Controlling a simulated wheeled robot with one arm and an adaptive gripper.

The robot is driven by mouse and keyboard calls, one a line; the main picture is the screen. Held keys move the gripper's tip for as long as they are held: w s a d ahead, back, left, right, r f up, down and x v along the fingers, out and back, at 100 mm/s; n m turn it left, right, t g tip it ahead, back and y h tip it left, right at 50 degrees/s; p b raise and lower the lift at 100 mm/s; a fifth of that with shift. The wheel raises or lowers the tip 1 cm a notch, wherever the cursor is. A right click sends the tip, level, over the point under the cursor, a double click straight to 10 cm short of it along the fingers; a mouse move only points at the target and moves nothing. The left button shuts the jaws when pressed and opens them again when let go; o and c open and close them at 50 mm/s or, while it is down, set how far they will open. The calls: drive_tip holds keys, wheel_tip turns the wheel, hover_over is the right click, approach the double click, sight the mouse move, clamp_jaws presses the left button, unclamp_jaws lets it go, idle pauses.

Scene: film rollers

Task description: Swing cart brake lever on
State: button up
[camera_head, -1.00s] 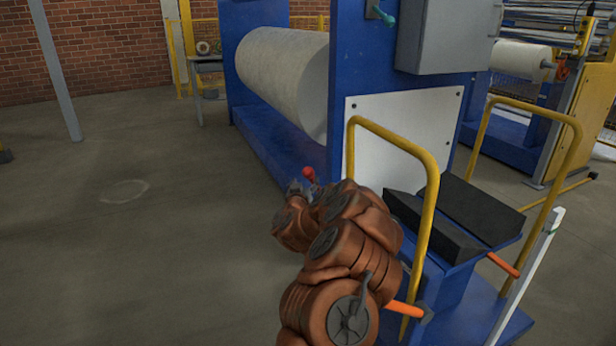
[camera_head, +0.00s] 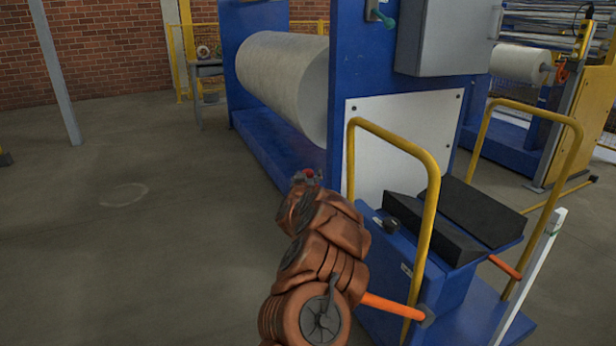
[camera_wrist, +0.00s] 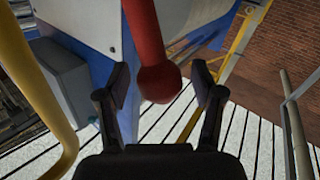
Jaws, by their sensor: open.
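The brake lever is a red rod ending in a round red knob (camera_wrist: 158,82). In the wrist view it comes down from the top, with the knob between my two dark fingers. My gripper (camera_wrist: 161,86) is open, with a gap showing on each side of the knob. In the head view, the red knob (camera_head: 310,172) shows as a small spot at my gripper (camera_head: 306,179), by the left side of the blue cart (camera_head: 400,252). My brown-covered arm hides part of the cart's left side and most of the lever.
The cart has yellow hoop handles (camera_head: 437,185), black wedge supports (camera_head: 484,212) and orange bars (camera_head: 392,305) sticking out. Behind it stands a blue machine frame (camera_head: 365,60) with a large pale roll (camera_head: 285,78). The floor at left is clear.

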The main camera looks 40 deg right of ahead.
idle(0.3)
clamp_jaws()
idle(0.5)
